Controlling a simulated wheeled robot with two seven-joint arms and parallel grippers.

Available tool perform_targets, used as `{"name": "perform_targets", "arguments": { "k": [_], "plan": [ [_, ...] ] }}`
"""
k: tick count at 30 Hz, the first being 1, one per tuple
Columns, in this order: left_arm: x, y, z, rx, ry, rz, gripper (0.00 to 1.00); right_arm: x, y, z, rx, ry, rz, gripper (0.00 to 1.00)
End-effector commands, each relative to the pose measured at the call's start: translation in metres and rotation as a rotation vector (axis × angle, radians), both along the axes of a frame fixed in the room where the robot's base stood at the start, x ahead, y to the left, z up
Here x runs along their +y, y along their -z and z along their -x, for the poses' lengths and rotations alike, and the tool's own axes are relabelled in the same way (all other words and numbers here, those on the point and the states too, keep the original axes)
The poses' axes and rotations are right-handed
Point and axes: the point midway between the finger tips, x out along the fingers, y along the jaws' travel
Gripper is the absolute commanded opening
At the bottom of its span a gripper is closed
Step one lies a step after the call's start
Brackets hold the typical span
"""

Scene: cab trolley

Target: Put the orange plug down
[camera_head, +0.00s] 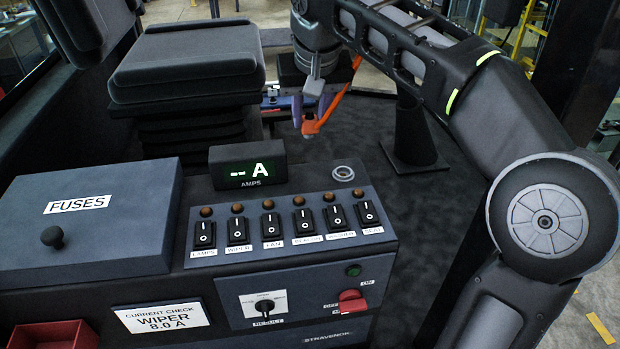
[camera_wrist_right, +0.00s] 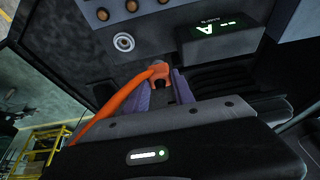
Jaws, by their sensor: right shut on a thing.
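My right gripper (camera_head: 311,112) is shut on the orange plug (camera_head: 310,127) and holds it in the air beyond the switch console, between the seat and a black post. An orange cable (camera_head: 340,98) runs up from the plug. In the right wrist view the plug (camera_wrist_right: 159,74) sits between the purple fingers of the gripper (camera_wrist_right: 165,88), and its cable (camera_wrist_right: 103,119) trails to the lower left. The plug's far end is not clear. My left gripper is not in view.
The console has a round grey ring (camera_head: 343,173), several rocker switches (camera_head: 268,224) and an amps display (camera_head: 248,167). The fuse box (camera_head: 85,222) is shut. A red tray (camera_head: 55,335) is at lower left. A seat (camera_head: 186,60) stands behind. Dark floor (camera_head: 400,215) is clear right of the console.

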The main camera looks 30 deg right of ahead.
Motion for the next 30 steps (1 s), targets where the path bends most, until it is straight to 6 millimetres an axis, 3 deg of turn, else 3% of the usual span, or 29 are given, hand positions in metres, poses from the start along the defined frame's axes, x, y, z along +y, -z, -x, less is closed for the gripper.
{"name": "perform_targets", "arguments": {
  "k": [5, 10, 15, 26, 30],
  "plan": [
    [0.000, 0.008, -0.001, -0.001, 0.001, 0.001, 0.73, 0.000, 0.009, 0.000, 0.000, 0.000, 0.000, 0.00],
    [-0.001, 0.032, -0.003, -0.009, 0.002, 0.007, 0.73, 0.000, 0.035, 0.000, 0.000, -0.001, 0.000, 0.00],
    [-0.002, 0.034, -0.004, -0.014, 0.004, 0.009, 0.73, 0.000, 0.056, 0.000, 0.002, -0.001, 0.001, 0.00],
    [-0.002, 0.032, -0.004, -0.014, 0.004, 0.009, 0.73, 0.000, 0.060, 0.000, 0.000, -0.001, 0.000, 0.00],
    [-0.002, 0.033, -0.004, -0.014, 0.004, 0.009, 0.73, -0.001, 0.073, 0.001, 0.002, -0.001, 0.001, 0.00]
  ]
}}
